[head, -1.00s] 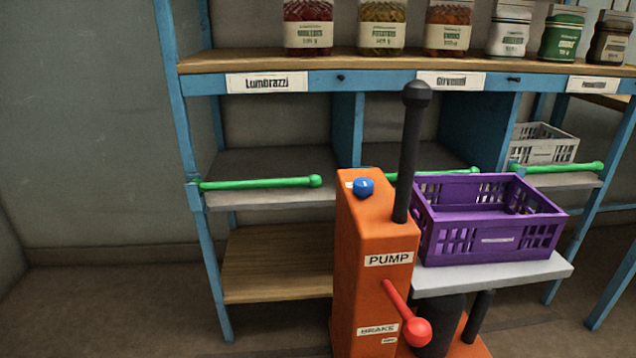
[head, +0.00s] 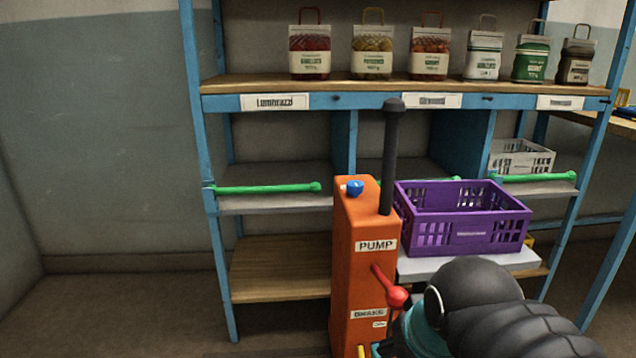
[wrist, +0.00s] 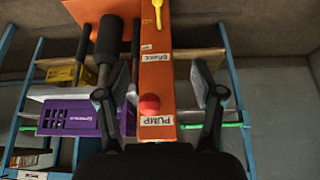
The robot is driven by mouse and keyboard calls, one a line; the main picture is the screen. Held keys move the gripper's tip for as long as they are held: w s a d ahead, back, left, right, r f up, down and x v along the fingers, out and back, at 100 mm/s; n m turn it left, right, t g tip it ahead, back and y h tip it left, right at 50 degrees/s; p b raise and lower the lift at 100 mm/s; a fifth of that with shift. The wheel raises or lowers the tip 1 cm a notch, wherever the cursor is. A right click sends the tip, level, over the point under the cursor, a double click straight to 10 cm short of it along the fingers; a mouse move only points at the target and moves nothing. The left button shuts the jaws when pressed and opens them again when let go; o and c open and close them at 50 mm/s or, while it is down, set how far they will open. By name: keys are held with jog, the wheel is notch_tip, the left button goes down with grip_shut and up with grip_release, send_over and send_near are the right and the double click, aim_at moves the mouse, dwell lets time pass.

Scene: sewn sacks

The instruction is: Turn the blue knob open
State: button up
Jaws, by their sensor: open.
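The blue knob (head: 355,188) sits on top of the orange pump housing (head: 351,270) in the head view, with a small white mark at its left. It does not show in the wrist view. My gripper (wrist: 163,82) is open and empty in the wrist view, its two fingers spread before the upside-down pump front. The red ball of the brake lever (wrist: 149,104) shows between the fingers. In the head view my arm covers the lower right, and my fingers are hidden there.
A purple crate (head: 462,235) rests on the grey platform beside the pump. Blue shelving with green bars (head: 265,188) and several food bags stands behind. The floor at left is clear.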

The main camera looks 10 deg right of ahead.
jog(key=w+r+m+p, duration=0.1)
jog(key=w+r+m, duration=0.1)
jog(key=w+r, duration=0.75)
notch_tip(320, 180, up, 13)
jog(key=m+g+h+p, duration=0.2)
jog(key=m+h+p, duration=0.1)
jog(key=m, duration=0.4)
send_over(354, 183)
jog(key=s+a, duration=0.4)
jog(key=x, duration=0.4)
jog(key=b+x, duration=0.1)
jog(key=x, duration=0.8)
jog(key=shift+d+f, duration=0.25)
jog(key=shift+d, duration=0.1)
jog(key=shift+c, duration=0.2)
jog(key=c, duration=1.1)
